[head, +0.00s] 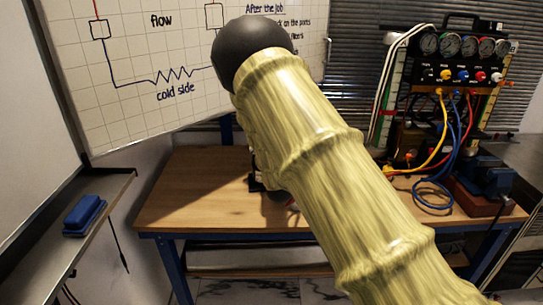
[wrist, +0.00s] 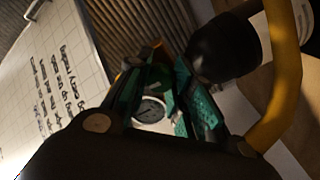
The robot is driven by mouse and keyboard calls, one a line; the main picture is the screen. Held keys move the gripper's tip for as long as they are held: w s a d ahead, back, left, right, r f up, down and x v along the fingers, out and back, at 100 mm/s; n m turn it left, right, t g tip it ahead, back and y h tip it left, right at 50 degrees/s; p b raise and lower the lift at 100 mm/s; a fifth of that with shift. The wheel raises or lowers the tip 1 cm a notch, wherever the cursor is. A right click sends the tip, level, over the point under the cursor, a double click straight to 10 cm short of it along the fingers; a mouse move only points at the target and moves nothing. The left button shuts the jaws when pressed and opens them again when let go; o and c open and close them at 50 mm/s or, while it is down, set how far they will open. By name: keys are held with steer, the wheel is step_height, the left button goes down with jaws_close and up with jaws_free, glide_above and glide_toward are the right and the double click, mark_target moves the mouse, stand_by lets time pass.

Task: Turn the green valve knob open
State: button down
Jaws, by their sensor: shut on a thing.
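My gripper (wrist: 160,85) shows in the wrist view, with dark fingers and green textured pads. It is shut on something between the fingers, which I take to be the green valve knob. I cannot clearly separate the knob from the green pads in this dark view. A round white-faced gauge (wrist: 151,110) shows between the fingers. In the head view my own arm covers the middle of the bench, so the knob and the fingertips are hidden.
A wooden bench (head: 190,195) stands ahead. At its right are a manifold with gauges (head: 460,75), yellow and blue hoses (head: 433,190) and a blue vise (head: 487,177). A whiteboard (head: 130,60) hangs behind. A blue eraser (head: 84,215) lies on a ledge at left. The bench's left part is clear.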

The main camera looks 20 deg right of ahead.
steer(key=shift+s+f+n, duration=0.1)
steer(key=shift+f+n, duration=0.1)
steer(key=shift+n, duration=0.3)
steer(key=c, duration=1.2)
jaws_free()
steer(key=shift+d, duration=0.1)
steer(key=shift+r, duration=0.1)
steer(key=s+a, duration=0.2)
steer(key=s, duration=0.9)
steer(key=shift+s, duration=0.4)
steer(key=shift+a, duration=0.1)
